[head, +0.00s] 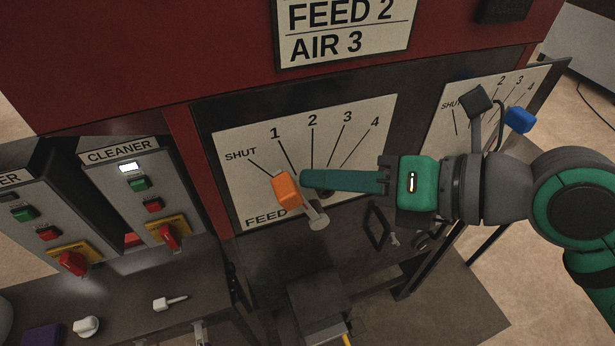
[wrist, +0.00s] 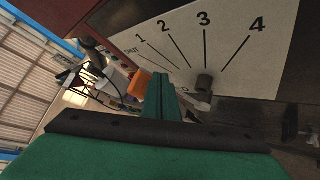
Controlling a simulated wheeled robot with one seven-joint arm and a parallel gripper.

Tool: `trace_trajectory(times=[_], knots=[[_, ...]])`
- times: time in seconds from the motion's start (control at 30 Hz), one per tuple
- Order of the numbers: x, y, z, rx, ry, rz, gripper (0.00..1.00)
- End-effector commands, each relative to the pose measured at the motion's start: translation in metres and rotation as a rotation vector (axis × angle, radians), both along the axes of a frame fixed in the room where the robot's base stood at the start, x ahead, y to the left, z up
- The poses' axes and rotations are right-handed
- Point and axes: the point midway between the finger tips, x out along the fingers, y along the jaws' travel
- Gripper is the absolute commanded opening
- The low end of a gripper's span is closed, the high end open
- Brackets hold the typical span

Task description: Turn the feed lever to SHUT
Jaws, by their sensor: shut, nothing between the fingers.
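The feed lever has an orange handle (head: 287,189) and a grey pivot end (head: 318,221) at the lower middle of the white FEED dial plate (head: 235,150). The plate carries SHUT at the left, then 1, 2, 3, 4 to the right. The handle lies up and left of the pivot, roughly between SHUT and 1. My gripper (head: 306,180) is shut and empty, its fingertips just right of the handle; whether they touch it I cannot tell. In the wrist view the orange handle (wrist: 139,82) shows just left of my fingers, which partly hide the lever.
A second dial with a blue-handled lever (head: 518,119) stands at the right. CLEANER panels (head: 140,185) with buttons and red knobs stand at the left. A dark bench (head: 130,290) holds a small white-and-grey part (head: 165,303). A sign (head: 345,30) hangs above.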

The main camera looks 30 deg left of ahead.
Motion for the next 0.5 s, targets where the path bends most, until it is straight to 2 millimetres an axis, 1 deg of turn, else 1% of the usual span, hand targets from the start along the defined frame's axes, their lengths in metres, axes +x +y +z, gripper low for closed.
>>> trace_trajectory(times=[0.5], knots=[[-0.0045,0.0032,-0.0017,0.000,0.000,0.000,0.00]])
